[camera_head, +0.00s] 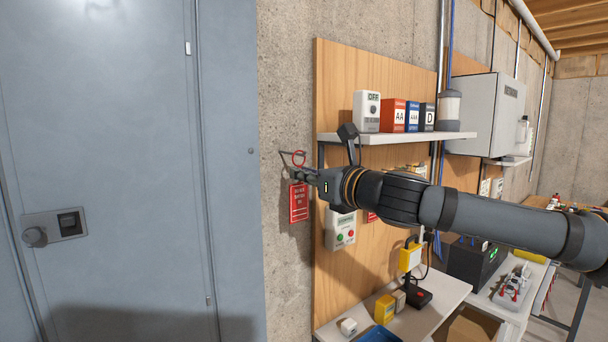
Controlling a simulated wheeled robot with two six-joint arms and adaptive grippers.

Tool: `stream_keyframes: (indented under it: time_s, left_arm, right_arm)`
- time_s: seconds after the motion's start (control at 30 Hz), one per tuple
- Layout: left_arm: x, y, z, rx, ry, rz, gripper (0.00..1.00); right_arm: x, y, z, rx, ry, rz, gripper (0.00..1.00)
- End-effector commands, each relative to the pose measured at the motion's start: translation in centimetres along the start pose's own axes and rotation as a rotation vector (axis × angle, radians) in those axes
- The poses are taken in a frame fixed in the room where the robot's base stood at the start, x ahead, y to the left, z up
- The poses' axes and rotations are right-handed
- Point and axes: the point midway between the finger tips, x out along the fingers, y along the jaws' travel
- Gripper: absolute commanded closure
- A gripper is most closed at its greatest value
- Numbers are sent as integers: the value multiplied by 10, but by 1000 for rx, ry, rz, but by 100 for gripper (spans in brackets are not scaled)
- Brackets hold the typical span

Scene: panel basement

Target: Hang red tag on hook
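The red tag (299,204) with white lettering hangs upright in front of the concrete wall, left of the wooden board. Its red ring (298,158) shows above it, at a thin dark hook (287,153) on the wall. The ring and hook overlap in the picture; I cannot tell for sure whether the ring is around the hook. My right gripper (302,176) reaches in from the right. Its fingers look close together on the tag's upper part and hide the stretch between tag and ring. My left gripper is not in view.
A shelf (400,138) with battery boxes is above my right arm. A grey control box (341,230) is on the board below my gripper, with another red label (371,217) beside it. A grey metal door (100,170) fills the left. A bench (440,302) stands below.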

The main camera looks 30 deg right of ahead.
Motion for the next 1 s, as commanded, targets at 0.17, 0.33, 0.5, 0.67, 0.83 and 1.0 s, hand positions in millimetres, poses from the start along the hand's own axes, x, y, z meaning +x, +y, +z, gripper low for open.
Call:
stream_keyframes:
  time_s: [0.17,0.33,0.5,0.67,0.83,1.0]
  left_arm:
    - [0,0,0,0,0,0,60]
    - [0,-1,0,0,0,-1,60]
    - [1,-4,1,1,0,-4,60]
    - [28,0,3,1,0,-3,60]
    - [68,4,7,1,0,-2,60]
    - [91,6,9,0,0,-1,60]
  right_arm:
    - [0,0,0,0,0,0,66]
    - [0,0,0,0,0,0,66]
    - [-2,0,2,1,-2,1,66]
    - [-16,0,-1,-3,-5,-2,66]
    - [-47,-1,-1,-2,-9,-4,66]
    - [-87,0,8,1,-11,0,66]
